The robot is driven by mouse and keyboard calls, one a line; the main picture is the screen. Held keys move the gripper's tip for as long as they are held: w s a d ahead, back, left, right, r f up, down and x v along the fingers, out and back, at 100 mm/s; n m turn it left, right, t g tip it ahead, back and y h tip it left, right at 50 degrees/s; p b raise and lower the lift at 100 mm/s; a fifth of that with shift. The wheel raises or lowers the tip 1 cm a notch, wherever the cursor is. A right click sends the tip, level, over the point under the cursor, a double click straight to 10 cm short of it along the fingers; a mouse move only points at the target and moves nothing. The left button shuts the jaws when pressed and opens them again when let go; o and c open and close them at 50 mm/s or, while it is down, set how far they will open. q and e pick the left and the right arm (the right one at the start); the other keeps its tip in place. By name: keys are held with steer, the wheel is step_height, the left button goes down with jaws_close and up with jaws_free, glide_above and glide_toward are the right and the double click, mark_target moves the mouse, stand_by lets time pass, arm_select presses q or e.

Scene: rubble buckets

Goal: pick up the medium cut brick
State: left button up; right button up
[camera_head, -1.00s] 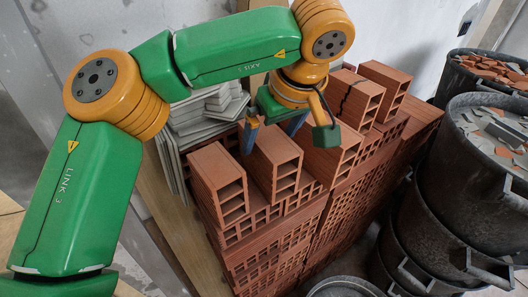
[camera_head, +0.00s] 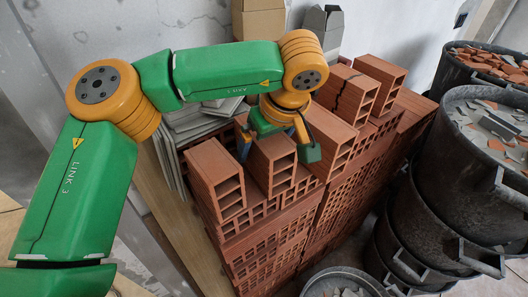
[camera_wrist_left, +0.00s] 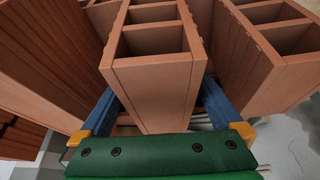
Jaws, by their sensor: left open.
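Several red hollow bricks stand in a row on top of a stack in the head view. My left gripper (camera_head: 270,148) is open, its blue fingers on either side of the second brick from the left (camera_head: 274,165). In the left wrist view that brick (camera_wrist_left: 155,85) stands between the two blue fingers (camera_wrist_left: 160,98), its open cells facing up in the picture. I cannot tell whether the fingers touch it. No label shows which brick is the medium cut one. The gripper body hides part of its top. My right gripper is not in view.
A neighbouring brick (camera_head: 215,180) stands close on the left and another (camera_head: 332,140) close on the right. One brick further right (camera_head: 346,92) has a dark crack. Grey tiles (camera_head: 190,118) lie behind. Black rubble buckets (camera_head: 440,215) are stacked at the right.

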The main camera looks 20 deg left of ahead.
arm_select(q)
jaws_close()
steer(key=shift+r, duration=0.15)
